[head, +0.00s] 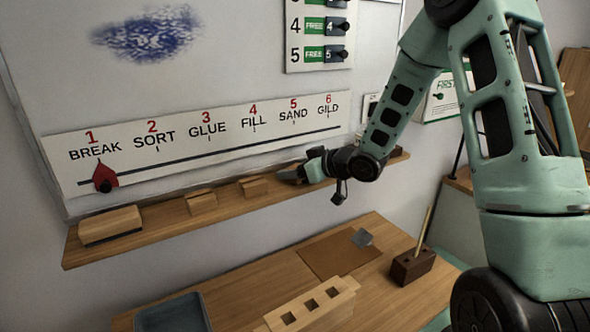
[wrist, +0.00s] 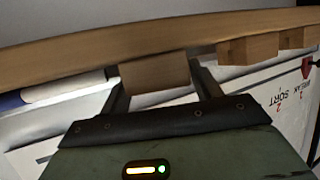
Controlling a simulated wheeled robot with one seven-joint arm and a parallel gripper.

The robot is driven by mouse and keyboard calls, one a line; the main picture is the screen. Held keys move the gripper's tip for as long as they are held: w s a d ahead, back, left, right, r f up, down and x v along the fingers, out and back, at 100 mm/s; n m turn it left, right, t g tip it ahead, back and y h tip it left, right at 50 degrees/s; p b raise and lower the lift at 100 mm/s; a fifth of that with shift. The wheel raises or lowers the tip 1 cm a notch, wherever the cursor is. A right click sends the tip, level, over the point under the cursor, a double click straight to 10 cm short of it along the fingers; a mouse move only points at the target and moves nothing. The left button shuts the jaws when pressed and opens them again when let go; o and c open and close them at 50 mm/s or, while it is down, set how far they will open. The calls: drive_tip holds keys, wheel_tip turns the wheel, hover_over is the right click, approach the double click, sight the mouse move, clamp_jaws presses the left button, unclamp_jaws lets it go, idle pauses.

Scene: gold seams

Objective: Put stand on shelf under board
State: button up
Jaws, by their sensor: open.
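The wooden shelf (head: 225,207) runs under the whiteboard (head: 210,80); its edge crosses the top of the wrist view (wrist: 90,50). My gripper (head: 297,174) is at the shelf's right half in the head view. In the wrist view a small wooden stand (wrist: 155,74) lies between my open fingers (wrist: 160,88), against the shelf; I cannot tell whether the fingers touch it. In the head view my gripper mostly hides it. Two similar wooden stands, one (head: 253,187) nearer my gripper and one (head: 201,202) further left, sit on the shelf.
A larger wooden block (head: 110,226) lies at the shelf's left end. A white marker (wrist: 65,88) lies beside the held-off stand. Below, the table bears a holed wooden rack (head: 312,306), a brown mat (head: 325,262), a dark block with a stick (head: 412,267) and a grey tray (head: 172,316).

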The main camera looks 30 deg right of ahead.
drive_tip(key=b+v, duration=0.1)
drive_tip(key=v, duration=1.1)
drive_tip(key=s+a+f+g+h, duration=0.1)
drive_tip(key=a+f+g, duration=0.1)
drive_tip(key=a, duration=0.5)
drive_tip(key=s+a+f+g+h, duration=0.1)
drive_tip(key=a+g+h, duration=0.1)
drive_tip(key=a, duration=0.6)
drive_tip(key=s+a+n+g, duration=0.1)
drive_tip(key=s+a+g, duration=0.2)
drive_tip(key=s, duration=0.5)
drive_tip(key=s+a+f+n+g+h, duration=0.1)
drive_tip(key=s+a+g, duration=0.1)
drive_tip(key=s+a, duration=0.3)
drive_tip(key=s+a+f+n+g, duration=0.1)
drive_tip(key=s+a+g, duration=0.2)
drive_tip(key=s, duration=0.8)
drive_tip(key=shift+a+g, duration=0.3)
drive_tip(key=shift+a, duration=0.3)
